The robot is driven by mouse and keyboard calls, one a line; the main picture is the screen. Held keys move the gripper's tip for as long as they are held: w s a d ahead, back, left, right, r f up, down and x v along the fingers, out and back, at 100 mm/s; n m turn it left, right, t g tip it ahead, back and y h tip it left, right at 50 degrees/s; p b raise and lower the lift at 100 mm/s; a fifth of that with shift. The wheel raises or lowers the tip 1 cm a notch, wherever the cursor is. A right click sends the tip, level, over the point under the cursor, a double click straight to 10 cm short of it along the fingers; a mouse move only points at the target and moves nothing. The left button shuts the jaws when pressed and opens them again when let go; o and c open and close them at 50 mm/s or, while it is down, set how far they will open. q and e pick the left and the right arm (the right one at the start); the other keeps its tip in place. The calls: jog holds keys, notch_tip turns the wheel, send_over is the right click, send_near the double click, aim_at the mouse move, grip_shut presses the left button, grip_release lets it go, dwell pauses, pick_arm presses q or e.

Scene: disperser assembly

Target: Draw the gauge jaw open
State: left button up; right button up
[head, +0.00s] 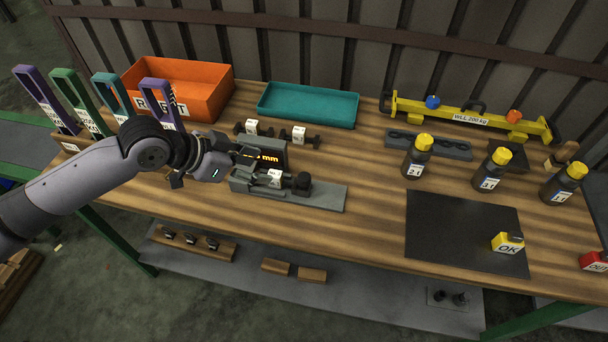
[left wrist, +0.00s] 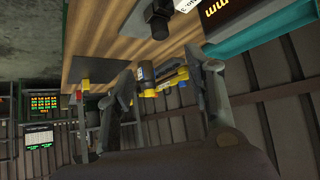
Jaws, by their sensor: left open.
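The gauge stands on a grey base plate (head: 325,196) in the middle of the bench. It has a dark display (head: 270,157) with glowing "mm" digits, partly hidden by my gripper. A black knob-like part (head: 302,183) stands on the plate, with a white-labelled piece (head: 275,178) to its left. My left gripper (head: 243,166) is open at the gauge's left end, in front of the display; I cannot tell whether it touches. In the left wrist view, the open fingers (left wrist: 163,75) have nothing between them, and the black part (left wrist: 158,20) lies beyond them. My right gripper is not seen.
An orange bin (head: 205,92), a teal tray (head: 310,104) and black weights (head: 300,137) lie behind the gauge. Coloured upright handles (head: 62,90) stand at left. Yellow-capped bottles (head: 417,158), a yellow beam (head: 470,116) and a dark mat (head: 450,235) are at right. Bench space before the gauge is clear.

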aim_at(303, 177)
pick_arm(q)
jog(key=p+x, duration=0.2)
jog(key=x, duration=1.5)
jog(key=shift+w+d+p, duration=0.1)
jog(key=shift+p, duration=0.2)
jog(key=shift+c, duration=0.2)
jog(key=shift+f, duration=0.15)
jog(key=c, duration=1)
grip_shut()
jog(key=shift+d, duration=0.1)
